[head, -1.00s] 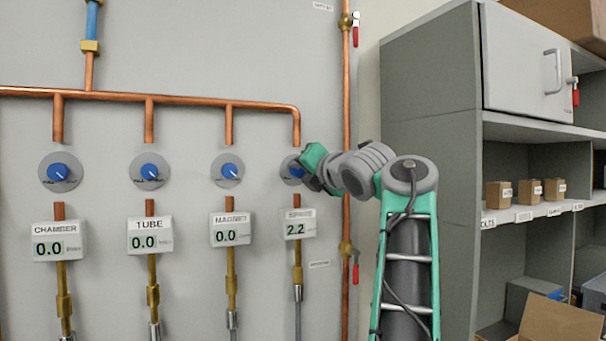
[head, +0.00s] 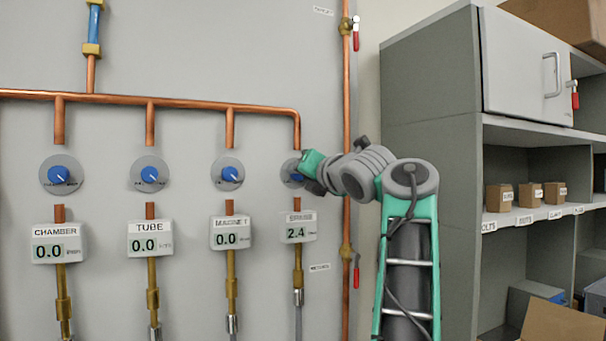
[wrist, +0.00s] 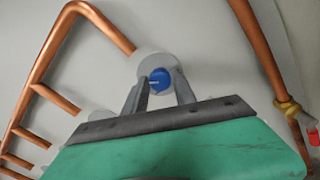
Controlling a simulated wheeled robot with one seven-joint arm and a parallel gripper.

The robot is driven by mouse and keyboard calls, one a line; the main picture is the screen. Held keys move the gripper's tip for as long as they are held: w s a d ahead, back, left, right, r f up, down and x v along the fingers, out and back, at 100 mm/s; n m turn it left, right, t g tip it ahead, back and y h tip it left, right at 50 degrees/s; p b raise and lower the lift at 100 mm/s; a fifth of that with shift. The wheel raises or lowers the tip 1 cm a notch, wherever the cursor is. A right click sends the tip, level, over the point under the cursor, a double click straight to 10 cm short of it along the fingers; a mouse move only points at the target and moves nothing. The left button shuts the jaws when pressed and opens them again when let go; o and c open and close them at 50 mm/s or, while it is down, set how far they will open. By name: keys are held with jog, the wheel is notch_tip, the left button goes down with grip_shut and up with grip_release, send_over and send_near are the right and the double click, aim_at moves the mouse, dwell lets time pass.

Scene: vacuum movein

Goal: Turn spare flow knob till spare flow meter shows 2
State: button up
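The spare flow knob (head: 291,171) is blue on a round grey plate, below the right end of the copper pipe. It is partly hidden by my gripper (head: 300,172) in the head view. In the wrist view, the blue knob (wrist: 160,81) sits between the two grey fingers of my gripper (wrist: 160,84), one on each side, seemingly shut on it. The spare flow meter (head: 298,228) below the knob reads 2.4.
Chamber (head: 61,175), tube (head: 149,174) and magnet (head: 228,174) knobs stand to the left, their meters reading 0.0. A vertical copper pipe (head: 346,100) with red-handled valves runs just right. A grey shelf unit (head: 430,90) stands farther right.

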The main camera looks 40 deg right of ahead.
jog(key=o, duration=0.4)
jog(key=b+v, duration=0.1)
jog(key=v, duration=0.6)
jog(key=shift+s+a+b, duration=0.15)
jog(key=shift+s+b, duration=0.25)
